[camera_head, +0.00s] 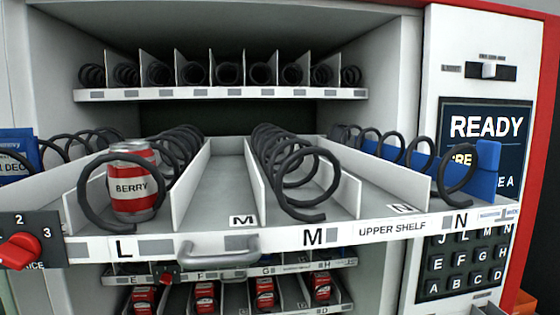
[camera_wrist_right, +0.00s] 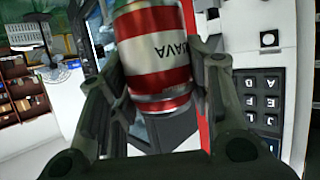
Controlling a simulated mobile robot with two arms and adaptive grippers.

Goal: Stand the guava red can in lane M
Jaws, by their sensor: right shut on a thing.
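The guava can (camera_wrist_right: 158,73), red with a white band and partly read lettering "UAVA", is between the fingers of my right gripper (camera_wrist_right: 160,50) in the right wrist view. The gripper is shut on it. In the head view, lane M has a dark coil (camera_head: 283,172) behind the front label M (camera_head: 313,237). A small M tag (camera_head: 243,220) lies on the bare floor left of that coil. No can shows there. Neither gripper shows in the head view.
Red-and-white berry cans (camera_head: 132,187) stand inside the lane L coil. White dividers (camera_head: 258,178) separate the lanes. The pulled-out upper shelf has a grey handle (camera_head: 218,247) in front. More cans sit on the lower shelf.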

